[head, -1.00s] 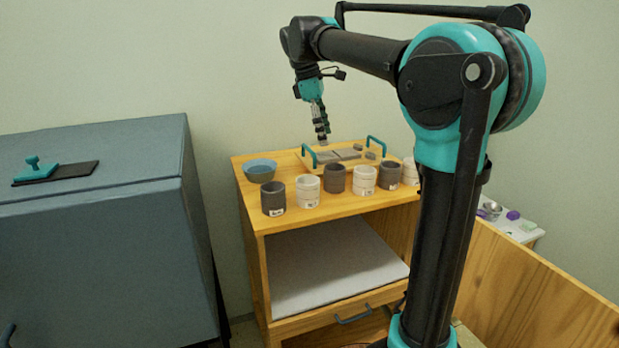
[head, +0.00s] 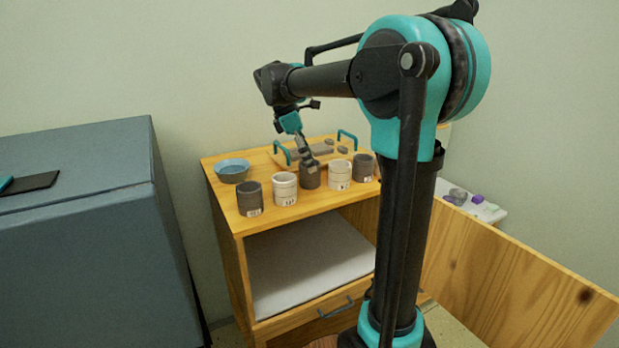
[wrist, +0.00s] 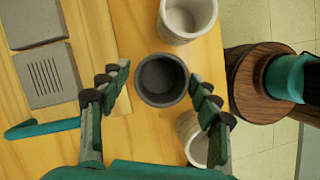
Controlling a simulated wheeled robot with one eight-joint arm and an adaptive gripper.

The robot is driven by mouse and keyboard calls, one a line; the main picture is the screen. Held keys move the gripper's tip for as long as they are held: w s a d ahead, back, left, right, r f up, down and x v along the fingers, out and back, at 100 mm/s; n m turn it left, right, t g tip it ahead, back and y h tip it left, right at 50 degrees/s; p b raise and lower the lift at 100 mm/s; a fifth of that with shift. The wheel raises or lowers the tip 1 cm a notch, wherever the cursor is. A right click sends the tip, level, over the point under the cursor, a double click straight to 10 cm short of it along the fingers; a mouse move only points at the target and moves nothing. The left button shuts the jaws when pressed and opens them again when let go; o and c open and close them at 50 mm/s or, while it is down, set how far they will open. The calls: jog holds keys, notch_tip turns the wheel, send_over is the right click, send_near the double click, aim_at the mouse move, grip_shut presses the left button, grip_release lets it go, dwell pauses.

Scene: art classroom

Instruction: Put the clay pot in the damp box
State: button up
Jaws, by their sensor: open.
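Several small pots stand in a row on the wooden cabinet top, dark grey ones alternating with whitish ones. My gripper (head: 306,158) is open, pointing down at the middle dark grey pot (head: 310,178). In the wrist view, the fingers of my gripper (wrist: 160,84) lie on either side of this pot (wrist: 162,98), with gaps showing. The pot is upright and looks empty. No thing is plainly marked as the damp box; the wooden cabinet (head: 228,222) has an open compartment with a white slab (head: 300,275), and a big blue-grey box (head: 80,240) stands at left.
Whitish pots (head: 284,190) (head: 339,176) flank the middle pot closely. Other dark pots (head: 249,200) (head: 363,168) stand further along. A blue bowl (head: 232,172) sits at the back left. A teal-handled board (head: 283,152) with grey tiles (wrist: 48,76) lies behind. An open wooden door (head: 510,265) stands at right.

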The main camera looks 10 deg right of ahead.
aim_at(315, 174)
jog(key=shift+a+x, duration=0.2)
jog(key=shift+x, duration=2.55)
jog(key=shift+s, duration=0.15)
jog(key=c, duration=1.2)
